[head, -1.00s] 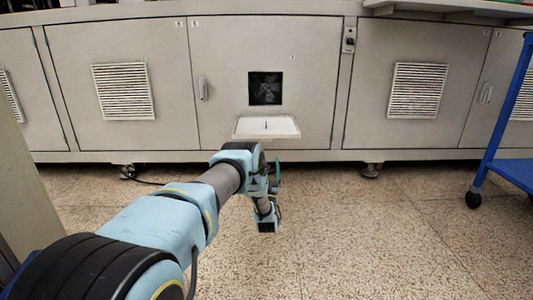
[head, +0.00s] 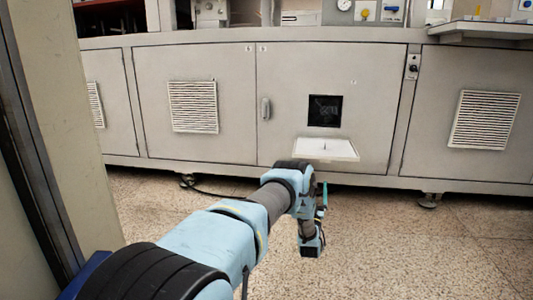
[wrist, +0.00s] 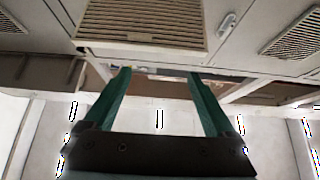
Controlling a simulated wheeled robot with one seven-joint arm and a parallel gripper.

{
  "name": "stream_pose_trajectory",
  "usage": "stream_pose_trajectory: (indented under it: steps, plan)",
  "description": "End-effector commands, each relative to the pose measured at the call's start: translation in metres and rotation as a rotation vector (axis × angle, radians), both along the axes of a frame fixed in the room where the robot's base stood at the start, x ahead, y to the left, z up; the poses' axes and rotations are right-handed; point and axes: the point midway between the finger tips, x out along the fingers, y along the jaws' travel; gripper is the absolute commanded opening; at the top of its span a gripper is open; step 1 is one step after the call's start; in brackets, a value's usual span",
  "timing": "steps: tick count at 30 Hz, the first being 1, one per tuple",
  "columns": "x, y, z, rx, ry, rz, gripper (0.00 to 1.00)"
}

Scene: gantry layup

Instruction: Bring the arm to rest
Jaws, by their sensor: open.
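My arm reaches out from the bottom left of the head view, with its wrist bent downward over the speckled floor. My gripper shows in the wrist view (wrist: 159,74) with its two green fingers apart and nothing between them. In the head view only a thin green part of my gripper (head: 323,196) shows beside the wrist, and its fingertips are hard to make out there.
A long grey cabinet (head: 215,145) spans the back, with vents, a dark square opening (head: 325,111) and a white shelf (head: 326,149) jutting out below it. A beige panel (head: 60,110) stands close at left. Floor (head: 400,245) at right is clear.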

Motion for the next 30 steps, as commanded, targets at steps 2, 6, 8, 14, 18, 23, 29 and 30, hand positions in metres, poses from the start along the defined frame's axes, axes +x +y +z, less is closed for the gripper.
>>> stream_pose_trajectory:
  steps: [2, 6, 8, 14, 18, 23, 29, 30]
  plan:
    - [0.007, 0.001, 0.008, 0.007, 0.025, -0.003, 0.9]
    - [0.018, 0.001, 0.019, 0.022, 0.077, -0.011, 0.9]
    - [0.023, 0.001, 0.026, 0.029, 0.105, -0.016, 0.9]
    - [0.044, 0.005, 0.054, 0.064, 0.235, -0.033, 0.9]
    - [0.058, 0.013, 0.081, 0.101, 0.37, -0.046, 0.9]
    - [0.06, 0.035, 0.122, 0.157, 0.597, -0.059, 0.9]
    - [0.025, 0.078, 0.161, 0.222, 0.905, -0.058, 0.9]
    - [0.012, 0.087, 0.168, 0.233, 0.969, -0.056, 0.9]
